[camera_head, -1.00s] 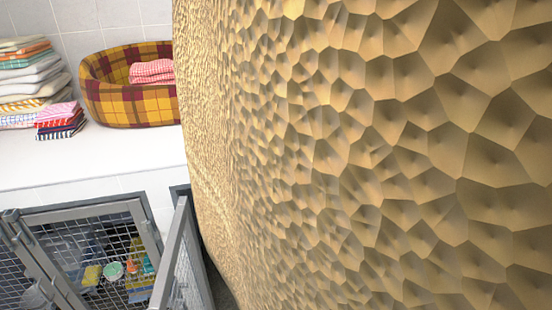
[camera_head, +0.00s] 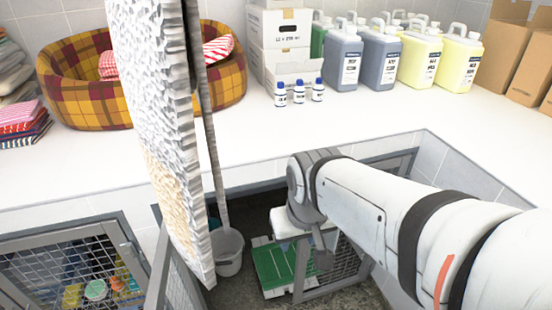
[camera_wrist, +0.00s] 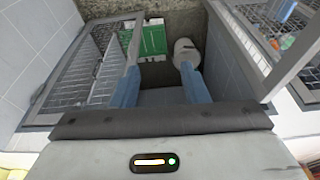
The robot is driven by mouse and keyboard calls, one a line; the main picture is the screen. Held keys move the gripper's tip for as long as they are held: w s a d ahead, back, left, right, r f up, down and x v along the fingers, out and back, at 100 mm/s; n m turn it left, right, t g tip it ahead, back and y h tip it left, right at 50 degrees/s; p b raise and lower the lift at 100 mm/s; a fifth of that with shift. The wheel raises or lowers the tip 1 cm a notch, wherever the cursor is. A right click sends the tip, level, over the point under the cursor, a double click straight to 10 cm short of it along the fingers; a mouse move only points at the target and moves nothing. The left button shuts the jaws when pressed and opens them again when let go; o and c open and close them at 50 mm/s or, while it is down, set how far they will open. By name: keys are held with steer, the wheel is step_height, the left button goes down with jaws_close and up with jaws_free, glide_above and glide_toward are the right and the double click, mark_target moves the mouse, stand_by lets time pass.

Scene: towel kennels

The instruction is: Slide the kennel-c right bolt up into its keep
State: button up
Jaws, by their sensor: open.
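My gripper (camera_wrist: 160,82) is open and empty in the wrist view, its two blue-grey fingers apart above the kennel opening. In the head view my arm reaches in from the right and its white end is over the opening under the counter. A mesh kennel door (camera_wrist: 85,68) stands at the left of my fingers in the wrist view; a mesh door (camera_head: 335,268) also stands below my arm's end in the head view. Another mesh door's grey frame (camera_wrist: 262,45) is at the right of the wrist view. I cannot make out the right bolt or its keep, nor which kennel is c.
A large rough white-and-gold slab (camera_head: 165,130) hangs close in front, hiding part of the left side. A grey bucket (camera_head: 228,252) with a pole and a green box (camera_head: 272,268) are in the opening. The white counter (camera_head: 300,140) holds a plaid bed, jugs and bottles.

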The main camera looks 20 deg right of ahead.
steer(key=w+d+f+m+t+b, duration=0.1)
steer(key=w+d+f+t+b, duration=0.6)
steer(key=w+d+f+b, duration=0.1)
steer(key=w+d+f+t+y+b, duration=0.1)
steer(key=w+d+f+t+b, duration=0.7)
steer(key=w+f+b, duration=0.2)
step_height(320, 180, down, 2)
steer(key=shift+w+d+f+m+b, duration=0.1)
steer(key=shift+w+d+m+b, duration=0.25)
steer(key=shift+w, duration=0.9)
steer(key=shift+w+a+p, duration=0.1)
steer(key=shift+a+p, duration=0.05)
steer(key=shift+p, duration=0.9)
steer(key=shift+w+a+f, duration=0.1)
steer(key=shift+w+f, duration=0.1)
steer(key=shift+w, duration=1.15)
steer(key=shift+w+f, duration=0.15)
steer(key=shift+w, duration=1.15)
